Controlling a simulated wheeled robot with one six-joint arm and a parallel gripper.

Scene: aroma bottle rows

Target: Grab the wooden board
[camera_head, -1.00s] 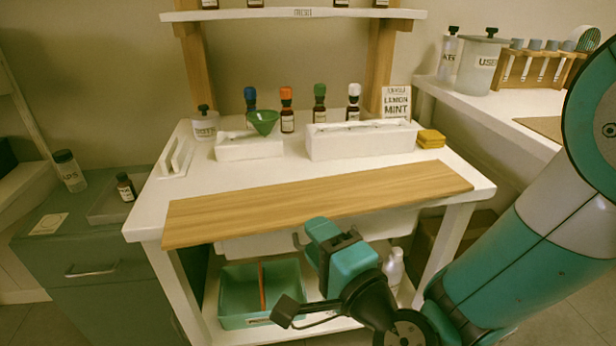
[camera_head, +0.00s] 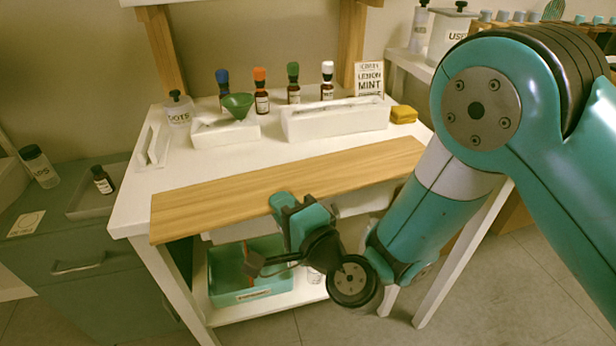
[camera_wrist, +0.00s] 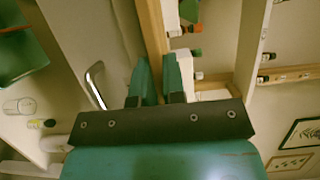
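The wooden board (camera_head: 230,197) is a long, light-brown plank lying along the front edge of the white table. In the wrist view it is a narrow tan strip (camera_wrist: 149,22) seen edge-on. My gripper (camera_head: 284,201) is at the board's front long edge, near its middle. In the wrist view my gripper (camera_wrist: 159,64) has its two teal fingers apart, with the board's edge lined up with the gap between them. The fingers do not visibly press on the board. In the head view the fingertips partly cover the board's front edge.
On the white table (camera_head: 135,205) behind the board stand a white tray (camera_head: 335,122), several small bottles, a green funnel (camera_head: 237,104) and a yellow sponge (camera_head: 403,114). A green bin (camera_head: 250,285) sits on the shelf below. A grey cabinet (camera_head: 75,245) stands at the left.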

